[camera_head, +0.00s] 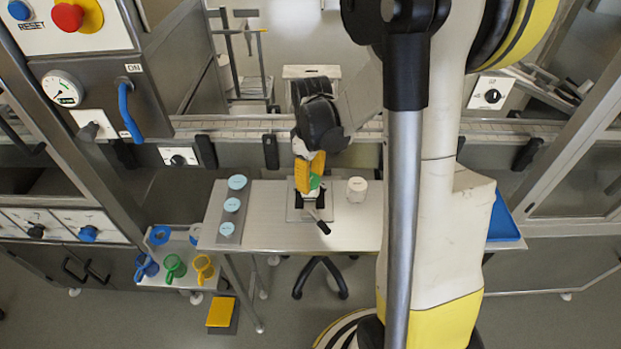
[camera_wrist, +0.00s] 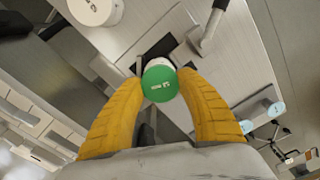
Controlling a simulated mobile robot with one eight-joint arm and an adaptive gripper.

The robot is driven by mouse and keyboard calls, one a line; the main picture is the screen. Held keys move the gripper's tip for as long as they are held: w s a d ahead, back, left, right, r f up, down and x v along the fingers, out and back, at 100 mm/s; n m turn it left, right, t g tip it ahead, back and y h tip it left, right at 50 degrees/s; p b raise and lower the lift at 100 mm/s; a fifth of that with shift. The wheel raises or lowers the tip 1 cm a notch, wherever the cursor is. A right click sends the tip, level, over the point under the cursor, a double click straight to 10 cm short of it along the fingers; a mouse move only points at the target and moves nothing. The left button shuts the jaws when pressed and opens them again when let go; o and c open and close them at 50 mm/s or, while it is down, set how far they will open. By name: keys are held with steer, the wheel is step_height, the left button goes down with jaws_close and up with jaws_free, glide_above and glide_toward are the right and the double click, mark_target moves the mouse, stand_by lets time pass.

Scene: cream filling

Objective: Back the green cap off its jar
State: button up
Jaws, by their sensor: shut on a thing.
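The green cap (camera_wrist: 159,86) sits between the two yellow fingers of my gripper (camera_wrist: 160,88) in the wrist view, and the fingers are shut on its sides. A sliver of the white jar (camera_wrist: 158,63) shows just beyond the cap. I cannot tell whether the cap is still seated on the jar. In the head view, the green cap (camera_head: 315,181) shows beside my yellow gripper (camera_head: 311,184), above a dark-jawed clamp (camera_head: 309,199) on the table. My fingers and the cap hide most of the jar there.
A white jar (camera_head: 357,189) stands just right of the clamp. The clamp's handle (camera_head: 322,226) sticks out toward the front. A grey tray (camera_head: 235,239) with several light-blue-topped jars is on the table's left. A blue tray (camera_head: 503,218) lies at the right. Table (camera_head: 350,235) is bare in front right.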

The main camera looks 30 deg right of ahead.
steer(key=n, duration=0.5)
steer(key=shift+n+b, duration=0.3)
steer(key=n, duration=0.5)
steer(key=shift+n, duration=0.4)
steer(key=shift+r, duration=0.2)
steer(key=shift+r+p, duration=0.85)
steer(key=shift+r, duration=0.5)
